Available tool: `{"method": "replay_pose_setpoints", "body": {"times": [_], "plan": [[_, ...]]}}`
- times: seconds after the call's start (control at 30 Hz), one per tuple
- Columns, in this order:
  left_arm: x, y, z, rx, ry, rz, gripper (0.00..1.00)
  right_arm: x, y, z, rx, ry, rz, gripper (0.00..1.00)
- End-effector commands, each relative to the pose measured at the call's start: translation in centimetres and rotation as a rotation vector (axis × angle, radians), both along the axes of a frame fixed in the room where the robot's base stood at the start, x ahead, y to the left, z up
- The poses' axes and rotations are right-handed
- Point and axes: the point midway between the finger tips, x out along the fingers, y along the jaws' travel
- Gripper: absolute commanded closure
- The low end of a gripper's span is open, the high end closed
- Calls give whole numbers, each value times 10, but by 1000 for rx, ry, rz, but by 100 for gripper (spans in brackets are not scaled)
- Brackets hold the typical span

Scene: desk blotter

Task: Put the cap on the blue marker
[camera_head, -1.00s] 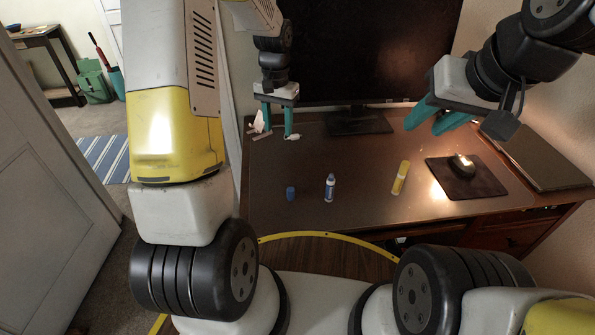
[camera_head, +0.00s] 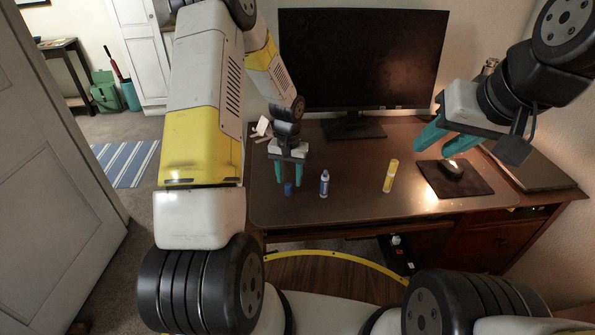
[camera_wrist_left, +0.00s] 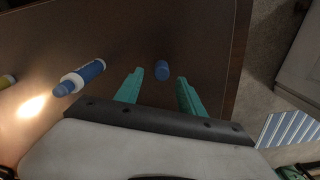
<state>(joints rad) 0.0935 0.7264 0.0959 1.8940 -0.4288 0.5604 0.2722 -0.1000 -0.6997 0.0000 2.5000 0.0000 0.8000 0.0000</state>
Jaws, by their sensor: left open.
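The blue cap (camera_head: 288,189) stands on the desk (camera_head: 350,205), left of the blue marker. My left gripper (camera_head: 288,181) is open above and around the line of the cap. In the left wrist view the cap (camera_wrist_left: 162,70) lies between and just beyond the open fingertips (camera_wrist_left: 158,78).
A mouse (camera_head: 452,169) sits on a dark pad (camera_head: 472,186). A monitor (camera_head: 361,62) stands at the back, and a laptop (camera_head: 530,168) lies far right. The desk front is clear.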

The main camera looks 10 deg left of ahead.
Motion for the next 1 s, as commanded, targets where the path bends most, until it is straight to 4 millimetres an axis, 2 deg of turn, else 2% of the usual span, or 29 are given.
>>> {"method": "replay_pose_setpoints", "body": {"times": [0.1, 0.2, 0.5, 0.57, 0.73, 0.77, 1.0], "plan": [[-2, 1, -21, -1, 5, 1, 54, 0, 0, 0, 0, 0, 0, 64], [-2, 2, -33, 1, 4, -1, 54, 0, 0, 0, 0, 0, 0, 64], [-1, 2, -38, 1, 1, 0, 54, 0, 0, 0, 0, 0, 0, 64], [-1, 2, -38, 1, 1, 0, 63, 0, 0, 0, 0, 0, 0, 64], [-1, 1, -38, 1, 1, 0, 97, 0, 0, 0, 0, 0, 0, 64], [-1, 1, -38, 1, 1, 0, 100, 0, 0, 0, 0, 0, 0, 64], [-1, 1, -38, 1, 1, 0, 100, 0, 0, 0, 0, 0, 0, 64]]}}
